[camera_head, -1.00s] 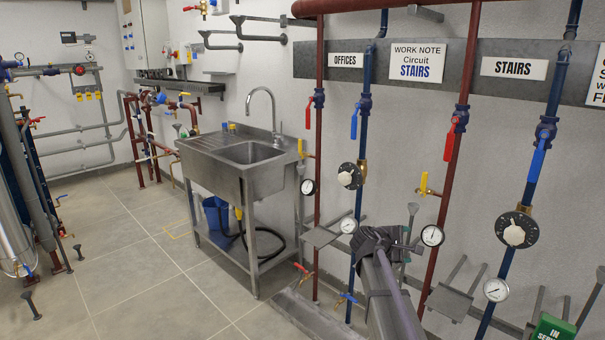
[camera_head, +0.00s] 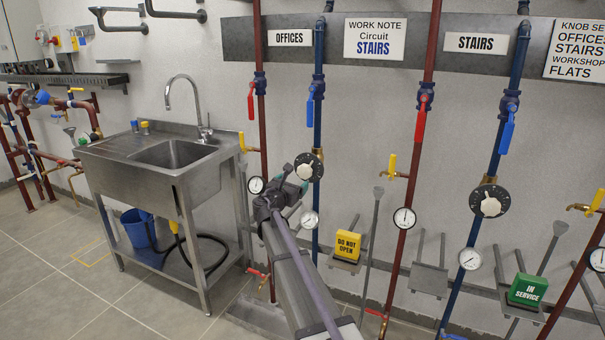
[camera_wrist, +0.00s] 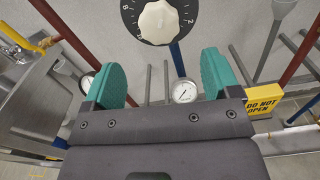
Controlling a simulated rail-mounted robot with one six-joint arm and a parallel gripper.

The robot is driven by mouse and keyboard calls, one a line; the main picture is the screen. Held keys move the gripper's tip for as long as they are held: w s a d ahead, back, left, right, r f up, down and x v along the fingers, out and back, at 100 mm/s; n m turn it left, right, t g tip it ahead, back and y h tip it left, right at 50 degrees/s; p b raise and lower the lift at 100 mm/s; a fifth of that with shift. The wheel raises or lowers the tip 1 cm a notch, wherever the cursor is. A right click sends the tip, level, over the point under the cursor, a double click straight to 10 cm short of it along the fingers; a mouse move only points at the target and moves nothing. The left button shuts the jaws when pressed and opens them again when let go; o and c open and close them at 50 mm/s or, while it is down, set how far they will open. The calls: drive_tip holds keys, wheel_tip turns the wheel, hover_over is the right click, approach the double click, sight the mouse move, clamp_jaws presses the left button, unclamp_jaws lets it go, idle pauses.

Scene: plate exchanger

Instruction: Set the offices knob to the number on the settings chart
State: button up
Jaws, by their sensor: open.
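The offices knob (camera_head: 308,167) is a black dial with a white grip on the blue pipe under the OFFICES sign (camera_head: 290,38). In the wrist view the knob (camera_wrist: 159,20) is at the top centre, beyond the fingertips, with some dial digits showing. My gripper (camera_head: 291,175) is just left of and below the knob in the head view. Its two green fingers (camera_wrist: 160,82) are apart with nothing between them. The settings chart (camera_head: 577,48) is at the upper right edge, listing OFFICES, STAIRS, WORKSHOP and FLATS; its numbers are cut off.
A second knob (camera_head: 489,201) is on the STAIRS blue pipe. A yellow DO NOT OPEN block (camera_head: 347,245) and a green IN SERVICE block (camera_head: 528,290) rest on wall brackets. A red pipe with a gauge (camera_head: 257,185) runs left of the knob. A steel sink (camera_head: 175,152) stands further left.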

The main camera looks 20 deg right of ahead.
sight(303, 174)
drive_tip(key=x, duration=1)
drive_tip(key=shift+a, duration=0.1)
drive_tip(key=shift+c, duration=0.3)
drive_tip(key=c, duration=0.9)
